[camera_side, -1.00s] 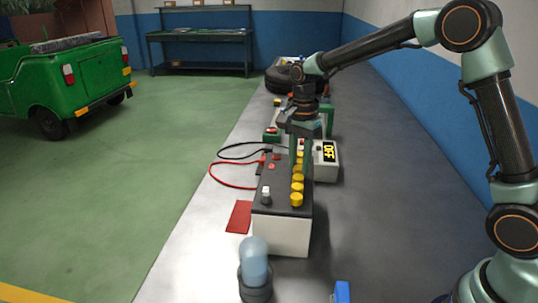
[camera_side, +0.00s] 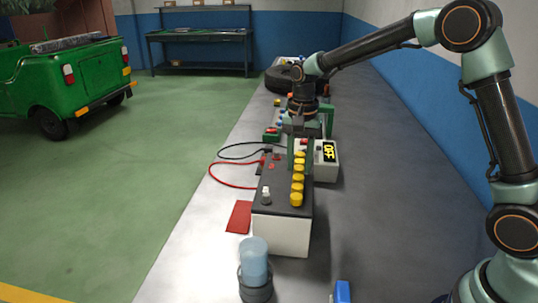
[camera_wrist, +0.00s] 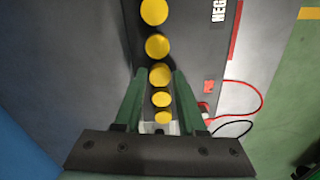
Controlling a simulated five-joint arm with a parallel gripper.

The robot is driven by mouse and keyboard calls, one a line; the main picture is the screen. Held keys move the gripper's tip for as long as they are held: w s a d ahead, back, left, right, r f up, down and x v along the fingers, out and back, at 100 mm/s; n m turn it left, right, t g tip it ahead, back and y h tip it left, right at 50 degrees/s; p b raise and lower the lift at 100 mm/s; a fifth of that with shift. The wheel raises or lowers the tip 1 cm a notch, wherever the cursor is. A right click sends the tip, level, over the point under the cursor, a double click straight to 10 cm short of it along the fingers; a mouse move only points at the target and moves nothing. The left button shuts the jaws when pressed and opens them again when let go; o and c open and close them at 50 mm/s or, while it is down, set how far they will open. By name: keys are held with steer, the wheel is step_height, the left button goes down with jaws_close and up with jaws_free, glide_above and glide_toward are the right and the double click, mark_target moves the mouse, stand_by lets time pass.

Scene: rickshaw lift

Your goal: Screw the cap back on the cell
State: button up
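The cell is one of a row on a battery with a black top and white sides (camera_side: 284,238). A line of yellow caps (camera_side: 297,188) runs along its top. My gripper (camera_side: 300,150) points down at the far end of this row, its two green fingers apart. In the wrist view, the fingertips (camera_wrist: 163,74) stand on either side of a yellow cap (camera_wrist: 161,75), with a narrow gap visible at the right. More yellow caps show ahead of and behind it. Whether that cap is seated or raised cannot be told.
Red and black cables (camera_side: 232,184) lie left of the battery. A grey box reading OFF (camera_side: 326,172) stands behind it at right. A clear bluish container (camera_side: 254,262) stands in front, beside a red card (camera_side: 239,217). Tyres (camera_side: 281,79) lie farther back.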

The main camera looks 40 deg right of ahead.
steer(key=n, duration=0.8)
jaws_close()
steer(key=m, duration=1.2)
